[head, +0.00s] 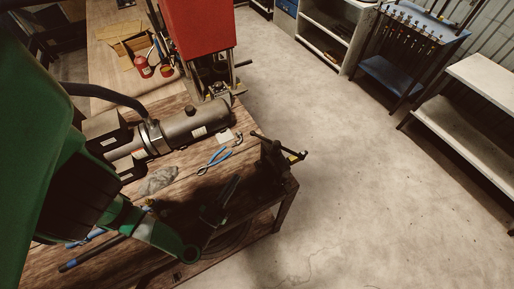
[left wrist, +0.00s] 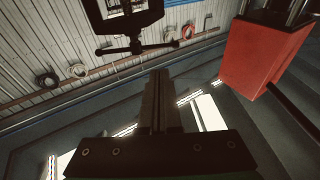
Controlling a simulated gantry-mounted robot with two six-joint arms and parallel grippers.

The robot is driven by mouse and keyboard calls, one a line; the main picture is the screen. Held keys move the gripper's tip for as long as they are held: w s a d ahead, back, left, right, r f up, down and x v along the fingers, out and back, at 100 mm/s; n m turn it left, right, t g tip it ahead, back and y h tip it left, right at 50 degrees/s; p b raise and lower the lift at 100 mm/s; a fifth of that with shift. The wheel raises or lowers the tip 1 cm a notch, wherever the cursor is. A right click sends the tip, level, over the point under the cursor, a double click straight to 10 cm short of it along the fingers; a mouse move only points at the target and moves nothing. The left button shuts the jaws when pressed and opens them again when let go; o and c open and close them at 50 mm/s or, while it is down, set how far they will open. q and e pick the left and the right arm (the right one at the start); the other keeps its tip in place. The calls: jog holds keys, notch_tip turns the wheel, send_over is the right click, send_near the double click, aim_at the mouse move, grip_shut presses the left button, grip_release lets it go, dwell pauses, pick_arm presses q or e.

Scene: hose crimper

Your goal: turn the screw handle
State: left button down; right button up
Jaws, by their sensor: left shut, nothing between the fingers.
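A dark clamp-like device (head: 272,163) stands at the near right corner of the wooden bench, in shadow. A thin dark bar, which looks like the screw handle (head: 264,139), sticks out at its top. In the left wrist view a dark frame with a T-shaped screw handle (left wrist: 136,46) shows at the top, beyond my fingers. My left gripper (head: 232,184) is dark and lies left of the clamp in the head view, apart from it. In the left wrist view its fingers (left wrist: 157,78) are shut together and empty, pointing toward the handle. My right gripper is not in view.
A red machine (head: 199,28) stands on the bench at the back, and it also shows in the left wrist view (left wrist: 265,50). A grey motor cylinder (head: 190,127), blue-handled pliers (head: 215,159) and a grey rag (head: 158,180) lie on the bench. The floor (head: 370,190) to the right is clear.

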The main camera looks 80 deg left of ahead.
aim_at(276, 149)
pick_arm(q)
jog(key=x, duration=1.4)
jog(key=shift+w+a+f, duration=0.1)
jog(key=shift+w+a, duration=0.15)
jog(key=shift+a, duration=0.6)
